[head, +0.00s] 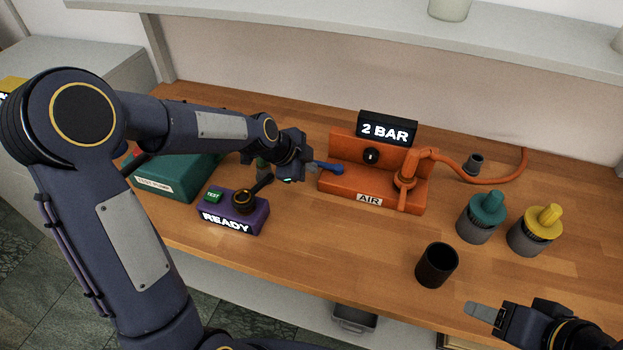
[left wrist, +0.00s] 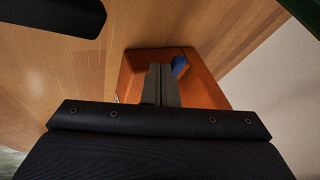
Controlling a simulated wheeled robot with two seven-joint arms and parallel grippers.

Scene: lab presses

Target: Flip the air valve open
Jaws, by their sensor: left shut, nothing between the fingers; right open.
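The orange air unit (head: 345,183) with the AIR label (head: 369,199) stands on the wooden bench, and its display (head: 387,129) reads 2 BAR. A blue lever (head: 330,168) sticks out at its left end. My left gripper (head: 311,166) is shut and empty, with its fingertips at or close to the blue lever; I cannot tell whether they touch. In the left wrist view the shut fingers (left wrist: 161,82) lie over the orange base, and the blue lever (left wrist: 180,66) shows just right of their tips. My right gripper (head: 484,313) is at the lower right, empty, away from the unit.
A purple box (head: 258,222) reading READY and a teal box (head: 175,182) stand left. A black cup (head: 437,265), a teal-topped bottle (head: 482,216) and a yellow-topped bottle (head: 535,231) stand right. An orange hose (head: 470,175) runs behind. The front middle bench is clear.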

